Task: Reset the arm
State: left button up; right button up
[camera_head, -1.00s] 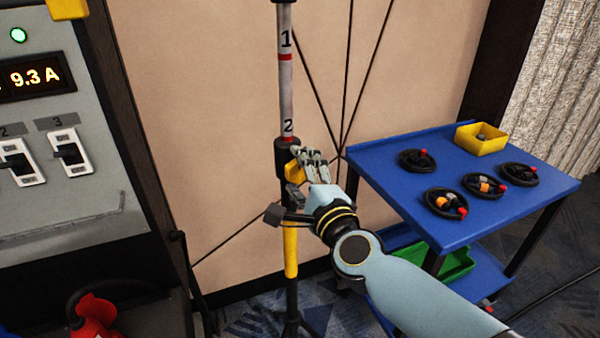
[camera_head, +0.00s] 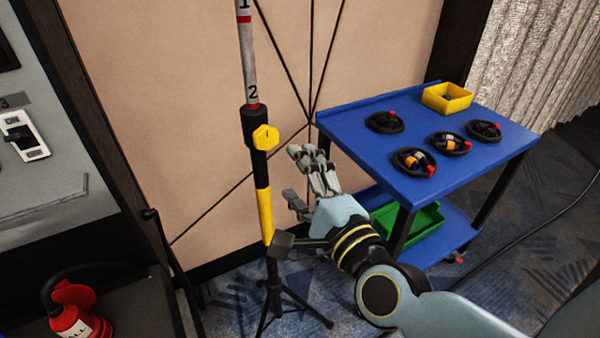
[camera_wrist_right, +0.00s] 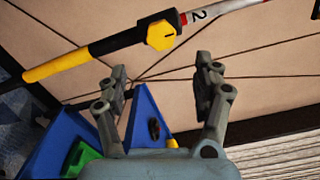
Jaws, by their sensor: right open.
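My right gripper (camera_head: 306,184) is open and empty in the head view, beside the stand pole and to its right. Its two fingers stand apart in the right wrist view (camera_wrist_right: 160,85), with nothing between them close by. The stand (camera_head: 264,215) has a black and yellow lower pole, a yellow knob (camera_head: 265,137) and a white upper tube (camera_head: 248,70) with red bands and numbers. The gripper is clear of the knob. In the right wrist view the knob (camera_wrist_right: 160,35) lies beyond the fingertips. My left gripper is out of view.
A blue cart (camera_head: 385,160) stands at the right with several coiled black cables and a yellow bin (camera_head: 447,97). A green bin (camera_head: 410,226) is on its lower shelf. A grey switch panel (camera_head: 50,190) and a red extinguisher (camera_head: 75,318) are at the left.

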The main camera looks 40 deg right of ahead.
jog(key=shift+s, duration=0.15)
dwell(0.4)
jog(key=s+f+n+g+y+b, duration=0.25)
jog(key=f+n+b, duration=0.2)
jog(key=f, duration=1.25)
jog(key=s+f+n+g+y+b, duration=0.1)
jog(key=s+f+n+g+b, duration=0.3)
jog(key=f, duration=1.3)
jog(key=s+d+f+n+g+b, duration=0.15)
jog(key=s+f+n+g, duration=0.5)
jog(key=s+f, duration=0.7)
jog(key=s+f+n+g, duration=0.1)
jog(key=s+f+n, duration=0.2)
jog(key=s, duration=0.4)
jog(key=s+d+f+n+g, duration=0.1)
jog(key=s+f+n+g, duration=0.1)
jog(key=s+f+n, duration=0.2)
jog(key=s+n, duration=0.2)
jog(key=s, duration=0.1)
jog(key=shift+s+d+f+g, duration=0.2)
jog(key=shift+d+g, duration=0.05)
jog(key=shift+g, duration=0.05)
